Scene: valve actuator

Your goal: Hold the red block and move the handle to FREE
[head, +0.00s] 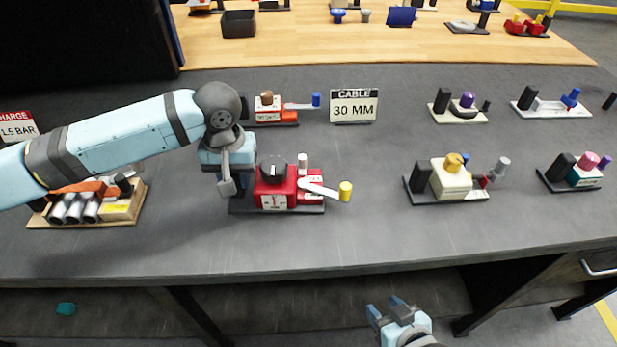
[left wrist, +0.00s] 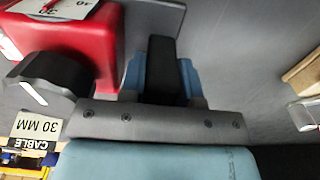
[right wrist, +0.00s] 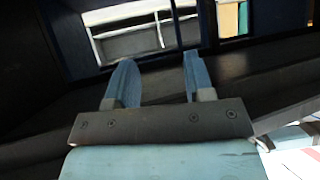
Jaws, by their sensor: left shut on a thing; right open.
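The red block (head: 276,196) stands on a dark base plate on the grey table, with a white dial on its front and a black knob on top. It also shows in the left wrist view (left wrist: 83,45). A white handle with a yellow tip (head: 345,191) reaches right from the red unit beside the block. No FREE mark is legible. My left gripper (head: 233,184) is at the block's left side, its fingers around a black upright block (left wrist: 164,75) beside the red block. My right gripper (head: 390,308) is open and empty, in front of and below the table edge.
Behind stands a sign reading CABLE 30 MM (head: 353,106) and another unit with a blue-tipped lever (head: 316,100). A cream unit (head: 450,180) stands to the right. A wooden tray with cylinders (head: 120,208) lies left under my left arm. The table front is clear.

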